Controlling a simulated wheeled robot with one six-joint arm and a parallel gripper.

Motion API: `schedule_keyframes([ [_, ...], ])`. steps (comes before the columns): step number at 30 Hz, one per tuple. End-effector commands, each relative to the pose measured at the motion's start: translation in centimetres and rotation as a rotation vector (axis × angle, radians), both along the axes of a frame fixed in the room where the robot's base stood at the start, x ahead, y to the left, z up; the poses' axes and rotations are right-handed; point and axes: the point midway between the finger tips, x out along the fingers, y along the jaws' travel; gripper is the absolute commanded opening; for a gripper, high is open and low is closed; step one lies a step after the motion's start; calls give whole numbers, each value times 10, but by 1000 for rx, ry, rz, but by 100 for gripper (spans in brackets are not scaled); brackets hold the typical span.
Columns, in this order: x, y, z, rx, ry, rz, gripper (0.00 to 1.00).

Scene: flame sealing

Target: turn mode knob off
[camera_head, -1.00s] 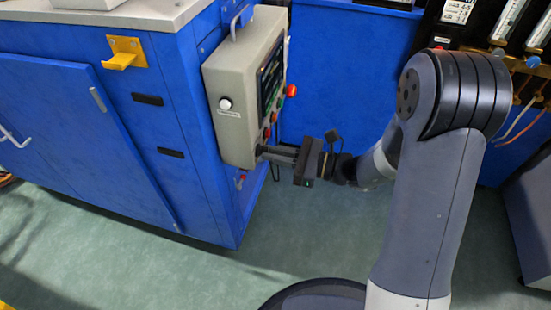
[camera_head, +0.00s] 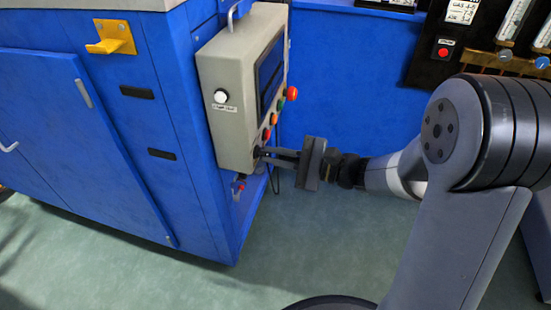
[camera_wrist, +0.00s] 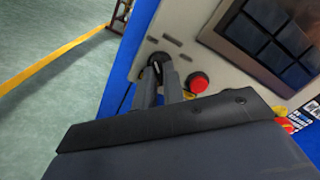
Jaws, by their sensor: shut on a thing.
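The mode knob (camera_wrist: 157,58) is small and black. It sits at the corner of the grey control box's front panel in the wrist view. My gripper (camera_wrist: 160,72) reaches it with both fingers closed around its sides, and they hide part of it. In the head view my gripper (camera_head: 262,155) meets the lower front of the grey control box (camera_head: 222,75), where the knob is mostly hidden. The knob's exact pointing direction and its markings cannot be read.
A red button (camera_wrist: 197,82) lies close beside the fingers. The box's screen (camera_wrist: 262,38) is dark. The box hangs on a blue machine cabinet (camera_head: 110,170). A yellow hook (camera_head: 110,40) juts from the cabinet. The green floor (camera_head: 290,240) below my arm is clear.

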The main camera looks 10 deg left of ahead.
Motion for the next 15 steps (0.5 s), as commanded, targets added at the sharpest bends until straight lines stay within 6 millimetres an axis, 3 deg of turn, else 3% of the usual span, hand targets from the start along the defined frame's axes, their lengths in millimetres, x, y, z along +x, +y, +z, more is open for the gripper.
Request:
schedule_keyframes([
  [14,0,0,-1,-4,-15,0,0],
  [15,0,0,-1,-4,-15,0,11],
])
